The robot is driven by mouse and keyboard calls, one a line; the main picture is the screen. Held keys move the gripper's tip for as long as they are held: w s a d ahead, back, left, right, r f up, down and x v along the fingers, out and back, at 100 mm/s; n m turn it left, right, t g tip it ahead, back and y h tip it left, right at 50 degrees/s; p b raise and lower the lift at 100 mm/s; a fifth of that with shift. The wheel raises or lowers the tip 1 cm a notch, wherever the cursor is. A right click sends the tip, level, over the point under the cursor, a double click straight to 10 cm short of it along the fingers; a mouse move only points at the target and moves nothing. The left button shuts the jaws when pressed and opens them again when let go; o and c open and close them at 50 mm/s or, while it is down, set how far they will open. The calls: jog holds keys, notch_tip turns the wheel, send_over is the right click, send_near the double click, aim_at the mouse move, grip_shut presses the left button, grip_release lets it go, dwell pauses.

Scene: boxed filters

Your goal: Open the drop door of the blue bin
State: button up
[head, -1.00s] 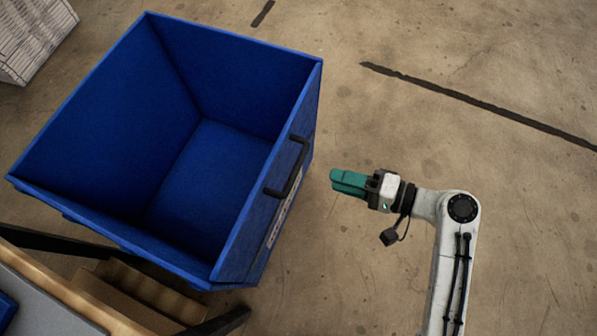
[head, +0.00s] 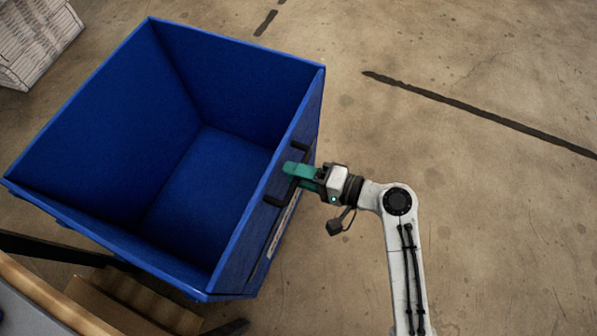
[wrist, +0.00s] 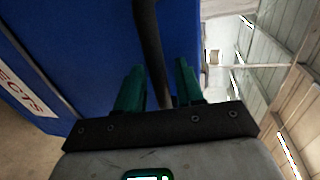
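The blue bin (head: 190,190) stands open-topped and empty on the left of the head view. Its drop door (head: 245,255), the side facing my arm, is upright and shut. A black bar handle (head: 273,201) is fixed on the door's outer face; it also shows in the wrist view (wrist: 150,45). My gripper (head: 291,171) is at the handle, with its green fingers reaching over the bar's middle. In the wrist view the gripper (wrist: 160,85) has its fingers apart, one on each side of the bar, with small gaps. The middle of the handle is hidden in the head view.
A pale stack (head: 32,40) stands at the upper left. The concrete floor right of the bin is clear apart from dark painted lines.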

grip_shut()
dwell(0.3)
dwell(0.3)
